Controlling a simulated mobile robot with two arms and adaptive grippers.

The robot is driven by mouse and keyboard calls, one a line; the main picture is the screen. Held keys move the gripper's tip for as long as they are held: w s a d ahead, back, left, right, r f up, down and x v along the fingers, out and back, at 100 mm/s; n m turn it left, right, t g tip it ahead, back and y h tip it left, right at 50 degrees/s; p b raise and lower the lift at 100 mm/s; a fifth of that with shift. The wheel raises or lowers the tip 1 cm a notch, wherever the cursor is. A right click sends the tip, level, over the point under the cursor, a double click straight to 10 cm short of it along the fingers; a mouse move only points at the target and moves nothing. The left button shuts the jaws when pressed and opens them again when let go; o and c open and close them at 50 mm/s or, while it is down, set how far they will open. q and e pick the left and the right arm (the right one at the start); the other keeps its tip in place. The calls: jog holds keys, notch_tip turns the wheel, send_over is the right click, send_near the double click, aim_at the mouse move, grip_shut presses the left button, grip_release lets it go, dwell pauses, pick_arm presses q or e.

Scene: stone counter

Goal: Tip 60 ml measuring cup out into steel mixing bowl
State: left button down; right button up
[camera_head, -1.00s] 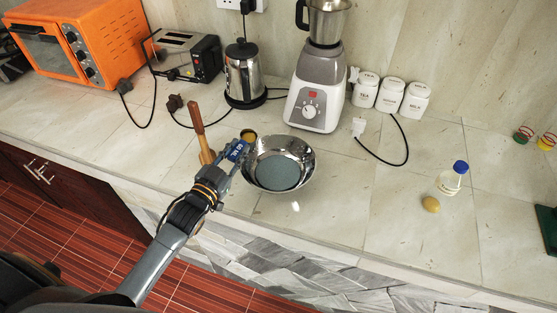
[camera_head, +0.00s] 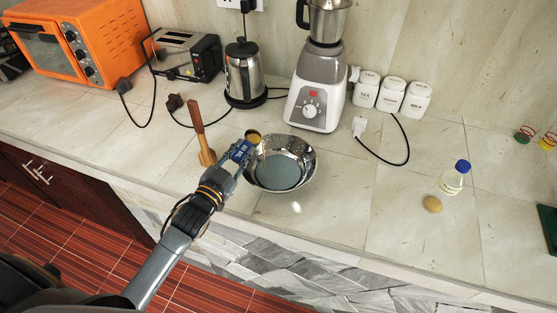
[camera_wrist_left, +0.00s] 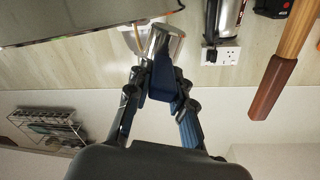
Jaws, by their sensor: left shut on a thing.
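The steel mixing bowl (camera_head: 303,159) stands on the counter, with a blue-grey round area in its bottom. I cannot tell whether that is contents. My left gripper (camera_head: 241,152) is at the bowl's left rim, shut on the blue handle of the measuring cup (camera_head: 254,136). The cup's yellowish end shows at the bowl's upper left rim. In the left wrist view, the gripper (camera_wrist_left: 160,88) grips the blue handle, and the cup's metal body (camera_wrist_left: 165,45) shows beyond it, tilted. The bowl (camera_wrist_left: 80,18) shows at that view's upper left. My right gripper is not in view.
A wooden utensil (camera_head: 200,135) stands just left of the gripper. A blender (camera_head: 317,90) and kettle (camera_head: 244,75) stand behind the bowl. A blue-capped bottle (camera_head: 452,180) and a yellowish round item (camera_head: 432,204) are at right. The counter between is clear.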

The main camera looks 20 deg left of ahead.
pick_arm(q)
jog(key=shift+s+d+f+m+b, duration=0.1)
jog(key=shift+d+f+m+b, duration=0.3)
jog(key=shift+d+m+b, duration=0.25)
jog(key=shift+s+d+f+m+b, duration=0.1)
jog(key=shift+d+f+m+b, duration=0.5)
jog(key=shift+d+m+b, duration=0.4)
dwell(0.7)
jog(key=shift+d+r+m+b, duration=0.2)
jog(key=shift+m+b, duration=0.3)
jog(key=shift+m, duration=0.35)
dwell(0.6)
jog(key=shift+s+d+m+b, duration=0.1)
jog(key=shift+d+m+b, duration=0.1)
jog(key=shift+m, duration=0.3)
jog(key=shift+d+m+b, duration=0.1)
jog(key=shift+m+b, duration=0.1)
jog(key=shift+m, duration=0.3)
dwell(0.7)
jog(key=shift+d+r+m+b, duration=0.1)
jog(key=shift+d+m+b, duration=0.15)
jog(key=shift+m, duration=0.55)
jog(key=shift+d+r+m+b, duration=0.1)
jog(key=shift+m+b, duration=0.15)
jog(key=shift+m, duration=0.55)
dwell(0.9)
